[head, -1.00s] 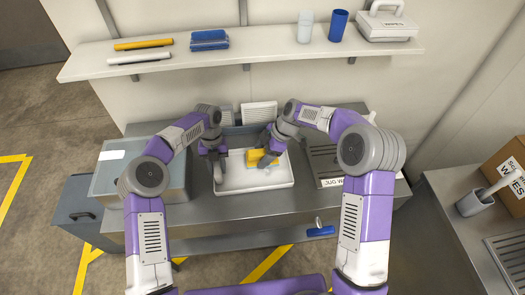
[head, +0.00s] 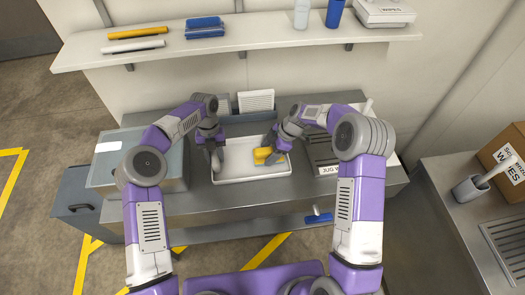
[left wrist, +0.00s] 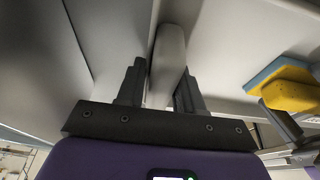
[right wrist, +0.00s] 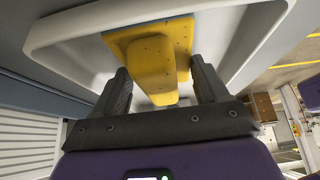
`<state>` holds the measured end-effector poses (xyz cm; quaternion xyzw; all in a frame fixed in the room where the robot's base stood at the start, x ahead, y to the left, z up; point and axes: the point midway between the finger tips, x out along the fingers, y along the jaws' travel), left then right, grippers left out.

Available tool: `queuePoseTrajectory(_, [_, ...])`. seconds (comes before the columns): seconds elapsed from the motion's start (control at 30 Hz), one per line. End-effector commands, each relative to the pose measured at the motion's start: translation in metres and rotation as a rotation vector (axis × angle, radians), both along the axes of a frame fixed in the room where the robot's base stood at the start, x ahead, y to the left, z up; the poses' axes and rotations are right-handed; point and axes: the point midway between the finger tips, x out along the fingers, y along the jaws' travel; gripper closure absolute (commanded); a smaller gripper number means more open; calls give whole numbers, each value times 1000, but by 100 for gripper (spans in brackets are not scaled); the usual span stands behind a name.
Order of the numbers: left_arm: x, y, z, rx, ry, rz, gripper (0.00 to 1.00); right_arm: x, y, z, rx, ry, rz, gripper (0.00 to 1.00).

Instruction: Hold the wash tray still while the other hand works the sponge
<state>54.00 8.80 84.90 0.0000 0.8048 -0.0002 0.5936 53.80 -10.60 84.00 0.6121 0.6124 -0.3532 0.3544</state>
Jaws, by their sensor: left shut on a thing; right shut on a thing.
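The white wash tray (head: 236,173) sits on the steel bench in front of me. My right gripper (head: 272,154) is shut on the sponge's raised yellow grip (right wrist: 152,72). The left wrist view shows the sponge (left wrist: 291,92) with a blue layer. I cannot tell whether the sponge touches the tray floor.
A lidded grey bin (head: 107,172) stands left of the tray. A ridged drain board (head: 322,150) with a label lies to its right. A white ribbed panel (head: 256,101) stands behind the tray. A wall shelf (head: 240,43) with several items is above.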

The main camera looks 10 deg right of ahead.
Motion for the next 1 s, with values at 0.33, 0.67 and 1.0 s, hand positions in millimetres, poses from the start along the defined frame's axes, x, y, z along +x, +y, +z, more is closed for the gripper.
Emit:
queuePoseTrajectory(0.33, [0,0,0,-1,0,0,91,-1,24,-1,-3,2,2,55])
queuePoseTrajectory(0.67, [0,0,0,-2,0,0,91,-1,33,30,-2,0,0,55])
queuePoseTrajectory(1.0, [0,0,0,-1,0,0,91,0,33,62,-2,-2,0,55])
